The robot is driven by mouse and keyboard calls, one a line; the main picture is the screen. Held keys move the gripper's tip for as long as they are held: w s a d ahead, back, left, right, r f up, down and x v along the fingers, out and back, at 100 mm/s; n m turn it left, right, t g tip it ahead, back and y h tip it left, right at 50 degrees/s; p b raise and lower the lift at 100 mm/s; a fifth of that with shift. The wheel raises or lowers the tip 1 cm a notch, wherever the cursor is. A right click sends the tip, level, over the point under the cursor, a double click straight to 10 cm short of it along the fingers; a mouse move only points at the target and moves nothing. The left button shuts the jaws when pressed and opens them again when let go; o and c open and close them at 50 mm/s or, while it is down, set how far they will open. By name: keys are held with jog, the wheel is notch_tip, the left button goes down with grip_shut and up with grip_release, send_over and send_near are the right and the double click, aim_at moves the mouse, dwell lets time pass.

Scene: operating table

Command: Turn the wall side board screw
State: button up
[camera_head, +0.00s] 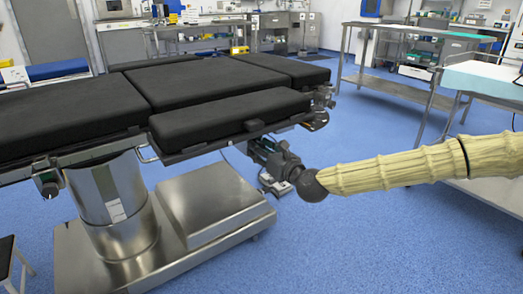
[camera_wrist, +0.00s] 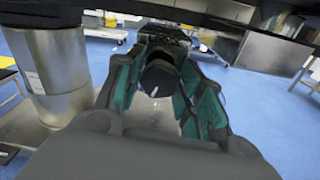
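The operating table has black pads, and a narrow side board (camera_head: 230,119) runs along its near side. A dark round knob, which looks like the side board screw (camera_wrist: 158,76), shows under the table edge in the wrist view. My gripper (camera_wrist: 162,95) has its green-padded fingers spread on either side of this knob. The fingers look open, and I cannot tell whether a pad touches the knob. In the head view my gripper (camera_head: 268,152) is just below the side board's right end, and the screw is hidden there.
The table's steel column (camera_head: 112,205) and base (camera_head: 215,200) stand to the left of my gripper. The table's underside is close above it. A steel trolley (camera_head: 400,88) stands at the back right. Blue floor is clear in front of the base.

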jog(key=c, duration=0.4)
